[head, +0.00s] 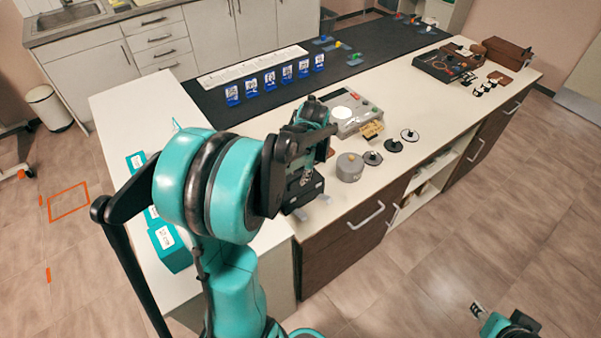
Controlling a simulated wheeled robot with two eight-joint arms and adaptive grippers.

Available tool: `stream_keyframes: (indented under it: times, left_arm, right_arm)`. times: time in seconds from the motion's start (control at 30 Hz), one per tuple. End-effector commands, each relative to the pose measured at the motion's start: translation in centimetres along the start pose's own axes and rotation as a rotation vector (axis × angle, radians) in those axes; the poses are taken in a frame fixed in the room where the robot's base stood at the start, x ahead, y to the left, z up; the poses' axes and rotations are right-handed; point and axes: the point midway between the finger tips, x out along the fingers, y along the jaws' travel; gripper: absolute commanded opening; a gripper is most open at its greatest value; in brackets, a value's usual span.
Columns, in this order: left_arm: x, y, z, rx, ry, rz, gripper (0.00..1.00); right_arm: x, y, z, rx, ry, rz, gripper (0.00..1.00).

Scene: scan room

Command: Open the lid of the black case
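A black case-like box (432,68) stands toward the far right of the white counter, with small coloured pieces showing on or in its top. I cannot make out its lid clearly. My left gripper (313,207) points down at the counter's front edge, left of the grey round weight and well apart from the black box. Its two grey fingertips are spread with nothing seen between them. My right gripper (478,309) shows only in part at the bottom right, over the floor, and its opening is not clear.
The counter (450,115) also holds a grey device (354,118), a grey round weight (349,167), black discs (393,146), blue card stands (269,80) and a brown box (507,52). Teal boxes (171,248) lie at the left. Bare counter lies between the discs and black box.

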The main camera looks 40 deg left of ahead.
Motion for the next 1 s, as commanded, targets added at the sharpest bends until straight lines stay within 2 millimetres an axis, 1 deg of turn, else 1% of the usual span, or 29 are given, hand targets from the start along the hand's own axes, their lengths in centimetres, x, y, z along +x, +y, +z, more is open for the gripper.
stream_keyframes:
  times: [0.03,0.07,0.1,0.37,0.53,0.67,0.77,0.9,1.0]
  left_arm:
    - [0.0,0.0,0.0,0.000,0.000,0.000,0.10]
    - [0.0,0.0,0.0,0.000,0.000,0.000,0.02]
    - [0.0,0.0,0.0,0.000,0.000,0.000,0.00]
    - [-0.2,-0.1,0.0,-0.001,0.000,0.004,0.00]
    - [-1.1,-0.7,0.0,-0.002,0.000,0.039,0.00]
    - [-2.7,-1.7,0.0,-0.004,0.000,0.101,0.00]
    - [-4.2,-2.9,0.0,-0.006,0.000,0.169,0.00]
    - [-6.7,-5.0,0.0,-0.004,0.001,0.269,0.00]
    - [-8.2,-6.8,0.0,-0.002,0.001,0.262,0.00]
  right_arm:
    - [0.0,0.0,0.0,0.000,0.000,0.000,0.41]
    - [0.0,0.0,0.0,0.000,0.000,0.000,0.41]
    - [0.0,0.0,0.0,0.000,0.000,0.000,0.41]
    - [-0.1,0.0,-0.1,0.000,0.000,0.000,0.41]
    - [-0.7,0.0,-0.5,0.000,0.000,0.000,0.41]
    - [-1.7,0.0,-1.2,0.000,0.000,0.000,0.41]
    - [-2.8,0.0,-2.0,0.000,0.000,0.000,0.41]
    - [-4.4,0.0,-3.1,0.000,0.000,0.000,0.41]
    - [-5.5,0.0,-3.9,0.000,0.000,0.000,0.41]
